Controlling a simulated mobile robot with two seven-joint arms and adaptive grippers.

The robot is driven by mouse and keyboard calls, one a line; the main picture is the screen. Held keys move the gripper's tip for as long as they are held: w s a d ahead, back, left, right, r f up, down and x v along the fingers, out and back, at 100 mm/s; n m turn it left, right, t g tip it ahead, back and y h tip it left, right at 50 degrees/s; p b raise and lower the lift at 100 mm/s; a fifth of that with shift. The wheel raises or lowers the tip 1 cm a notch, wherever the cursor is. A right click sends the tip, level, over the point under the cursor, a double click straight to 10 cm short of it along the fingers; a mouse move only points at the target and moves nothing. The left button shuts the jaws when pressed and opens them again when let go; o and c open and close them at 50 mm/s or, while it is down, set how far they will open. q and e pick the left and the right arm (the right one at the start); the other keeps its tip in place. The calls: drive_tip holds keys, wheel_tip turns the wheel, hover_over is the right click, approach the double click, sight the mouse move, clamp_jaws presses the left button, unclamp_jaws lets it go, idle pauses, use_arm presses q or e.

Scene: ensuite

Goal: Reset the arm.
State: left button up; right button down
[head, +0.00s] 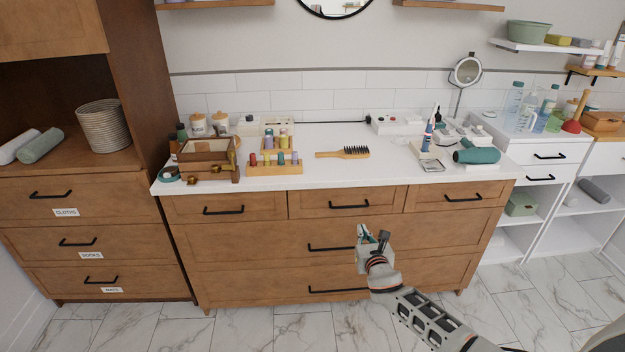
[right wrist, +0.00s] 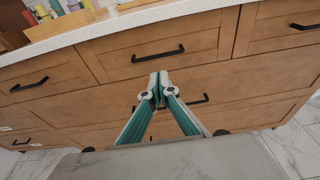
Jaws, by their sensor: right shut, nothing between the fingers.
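My right gripper (head: 372,236) is in front of the wooden vanity (head: 240,245), below the countertop and near the middle drawers. In the right wrist view its two teal fingers (right wrist: 158,82) meet at the tips and hold nothing. The vanity's drawer fronts and black handles lie beyond the fingertips. My right arm reaches in from the lower right. My left gripper does not show in either view.
The white countertop (head: 330,170) holds a wooden hairbrush (head: 345,153), a rack of colored bottles (head: 275,165), a wooden box (head: 205,150) and a teal hair dryer (head: 477,156). A wooden cabinet (head: 85,235) stands left and white shelving (head: 545,200) right. The marble floor (head: 235,330) in front is clear.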

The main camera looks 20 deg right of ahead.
drive_tip(key=s+a+f+m+g+y, duration=0.1)
drive_tip(key=s+a+f+m+y, duration=0.1)
drive_tip(key=s+a+f+m, duration=0.5)
drive_tip(key=s+a+f+m+g+y, duration=0.15)
drive_tip(key=s+a+f+m, duration=0.25)
drive_tip(key=s, duration=0.6)
drive_tip(key=s+a+m+g+y, duration=0.1)
drive_tip(key=s+a+m, duration=0.3)
drive_tip(key=s+m, duration=0.5)
drive_tip(key=s+a+m+g+y, duration=0.1)
drive_tip(key=s+a+m, duration=0.3)
drive_tip(key=s+m, duration=0.5)
drive_tip(key=shift+s+r+y, duration=0.4)
drive_tip(key=shift+s+y, duration=0.05)
drive_tip(key=shift+s, duration=0.75)
